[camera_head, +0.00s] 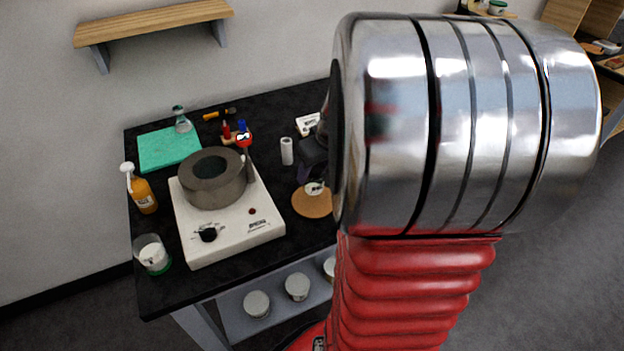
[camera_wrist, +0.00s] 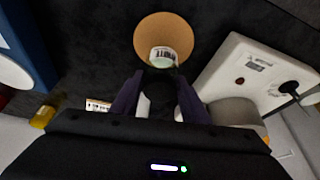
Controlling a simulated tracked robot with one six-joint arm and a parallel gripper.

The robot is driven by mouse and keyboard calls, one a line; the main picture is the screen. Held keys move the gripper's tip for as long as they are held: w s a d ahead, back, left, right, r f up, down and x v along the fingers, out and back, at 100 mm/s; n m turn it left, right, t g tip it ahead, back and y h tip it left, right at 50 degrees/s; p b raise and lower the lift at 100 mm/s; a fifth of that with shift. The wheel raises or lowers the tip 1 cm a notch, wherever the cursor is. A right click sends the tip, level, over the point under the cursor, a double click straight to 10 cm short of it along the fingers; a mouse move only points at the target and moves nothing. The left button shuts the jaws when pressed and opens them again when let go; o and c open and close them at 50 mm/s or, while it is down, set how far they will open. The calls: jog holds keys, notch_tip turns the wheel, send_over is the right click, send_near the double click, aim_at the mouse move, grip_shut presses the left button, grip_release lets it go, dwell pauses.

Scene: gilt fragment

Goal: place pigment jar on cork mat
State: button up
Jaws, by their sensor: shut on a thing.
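The pigment jar, with a pale label and a green edge, shows in the wrist view (camera_wrist: 163,56) and small in the head view (camera_head: 315,187). My gripper (camera_wrist: 159,82) is shut on it, a dark finger on each side. The round brown cork mat (camera_wrist: 163,24) lies directly behind the jar in the wrist view. In the head view the jar overlaps the back part of the mat (camera_head: 311,205). I cannot tell whether the jar touches the mat or is held just above it. My arm hides part of the gripper in the head view.
A white hot plate (camera_head: 230,228) with a grey ring-shaped vessel (camera_head: 212,178) stands left of the mat. A white cylinder (camera_head: 287,151) stands behind it. A teal mat (camera_head: 168,149), an amber bottle (camera_head: 141,189) and a glass beaker (camera_head: 152,254) are farther left.

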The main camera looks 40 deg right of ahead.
aim_at(313, 181)
jog(key=shift+f, duration=0.1)
jog(key=shift+f, duration=1.8)
jog(key=o, duration=1.2)
jog(key=shift+c, duration=0.2)
jog(key=v, duration=1.2)
